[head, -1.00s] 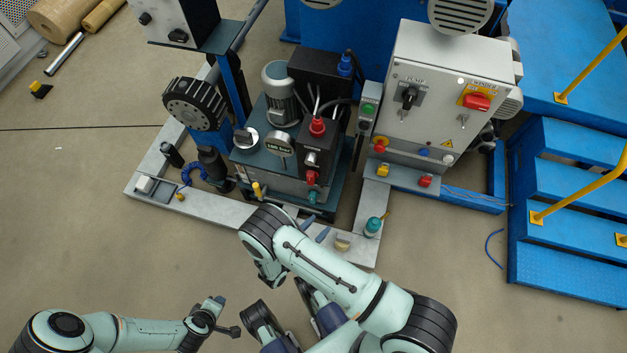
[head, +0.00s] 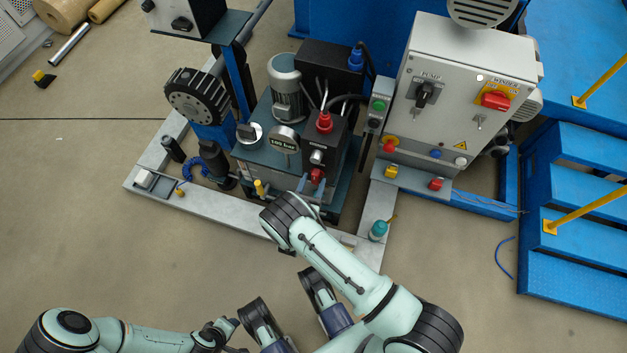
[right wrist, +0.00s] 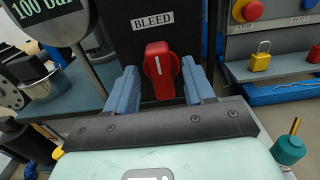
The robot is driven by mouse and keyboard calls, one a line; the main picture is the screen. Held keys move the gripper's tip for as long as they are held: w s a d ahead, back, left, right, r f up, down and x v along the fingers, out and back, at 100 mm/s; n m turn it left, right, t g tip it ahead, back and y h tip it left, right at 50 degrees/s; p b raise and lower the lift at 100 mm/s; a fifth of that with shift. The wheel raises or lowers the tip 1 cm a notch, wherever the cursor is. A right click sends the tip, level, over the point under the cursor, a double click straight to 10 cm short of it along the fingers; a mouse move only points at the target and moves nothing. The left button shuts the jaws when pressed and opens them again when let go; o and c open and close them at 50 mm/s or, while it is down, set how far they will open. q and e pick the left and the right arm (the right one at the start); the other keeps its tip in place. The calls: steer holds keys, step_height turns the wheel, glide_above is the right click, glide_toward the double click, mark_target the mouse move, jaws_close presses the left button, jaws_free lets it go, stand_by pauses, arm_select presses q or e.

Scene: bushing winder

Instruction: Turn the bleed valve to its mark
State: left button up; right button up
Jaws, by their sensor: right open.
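The bleed valve's red handle (right wrist: 160,70) sits on a dark block under a BLEED label (right wrist: 152,21) in the right wrist view. A white line on the handle points nearly straight up in that view. The handle also shows in the head view (head: 317,175). My right gripper (right wrist: 159,68) is open, with one blue finger on each side of the handle and a gap to each. Its fingers (head: 310,186) also show in the head view. I cannot make out the valve's mark. My left gripper (head: 230,335) is low at the left, away from the machine; its jaw state is unclear.
A round gauge (head: 285,139) reading 100 bar stands left of the valve. The grey control cabinet (head: 445,95) with its switches stands to the right. A teal-capped fitting (head: 378,230) is on the frame (head: 225,209). The floor in front is clear.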

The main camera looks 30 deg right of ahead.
steer(key=shift+w+d, duration=0.35)
steer(key=shift+d, duration=0.15)
arm_select(q)
steer(key=shift+s+f, duration=0.2)
steer(key=shift+s, duration=0.05)
arm_select(e)
jaws_close()
